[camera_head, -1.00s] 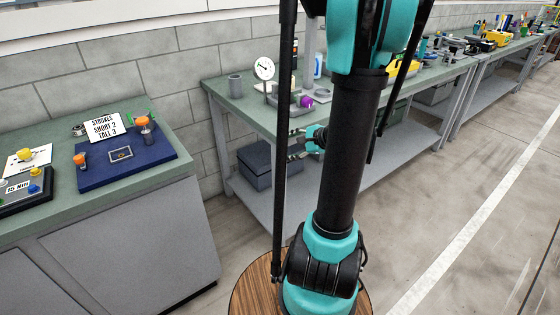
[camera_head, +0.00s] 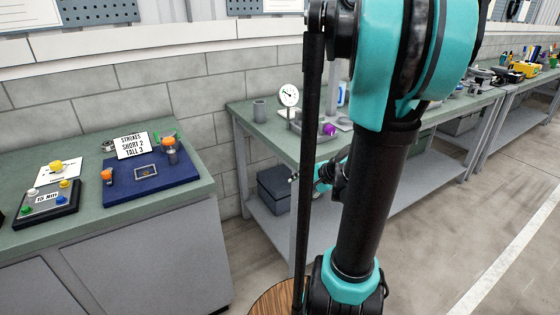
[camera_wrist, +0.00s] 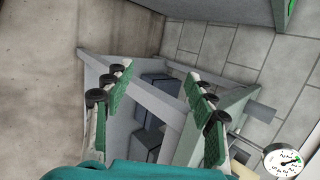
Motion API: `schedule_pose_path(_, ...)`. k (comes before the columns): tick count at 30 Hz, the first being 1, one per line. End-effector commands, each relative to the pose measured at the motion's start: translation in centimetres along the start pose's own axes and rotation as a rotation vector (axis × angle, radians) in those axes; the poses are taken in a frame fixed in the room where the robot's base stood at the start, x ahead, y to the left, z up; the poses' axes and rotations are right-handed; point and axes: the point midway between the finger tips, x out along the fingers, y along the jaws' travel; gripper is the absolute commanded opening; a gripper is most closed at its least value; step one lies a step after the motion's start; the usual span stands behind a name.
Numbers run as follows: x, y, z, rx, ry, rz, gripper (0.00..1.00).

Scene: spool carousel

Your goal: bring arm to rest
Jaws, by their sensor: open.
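My teal and black arm rises through the middle of the head view, with its big upper joint at the top right of centre. My gripper (camera_head: 318,180) shows small in the head view, partly hidden behind my arm, in front of the far green-topped bench (camera_head: 262,122). In the wrist view my gripper (camera_wrist: 158,92) has its two green-padded fingers spread wide apart with nothing between them. Past the fingers are the frame and lower shelf of a bench, with grey boxes (camera_wrist: 152,92) on it.
A near bench (camera_head: 215,187) at left bears a blue board (camera_head: 125,200), a sign reading "STROKES SHORT 2 TALL 3" (camera_head: 133,144) and a button box (camera_head: 48,208). A dial gauge (camera_head: 289,96) stands on the far bench. Open floor (camera_head: 440,225) lies at right.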

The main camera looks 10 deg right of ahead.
Motion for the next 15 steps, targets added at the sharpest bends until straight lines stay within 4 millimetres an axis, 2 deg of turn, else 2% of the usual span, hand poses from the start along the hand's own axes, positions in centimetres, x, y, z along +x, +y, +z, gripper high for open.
schedule_pose_path(2, 0.1, 1.2, 1.7, -0.108, 0.006, 0.054, 0.56)
schedule_pose_path(7, -0.3, 5.3, 5.4, -0.503, 0.031, 0.237, 0.56)
schedule_pose_path(12, -1.6, 9.2, 7.2, -0.897, 0.044, 0.405, 0.56)
schedule_pose_path(15, -2.4, 10.6, 7.4, -1.063, 0.047, 0.475, 0.56)
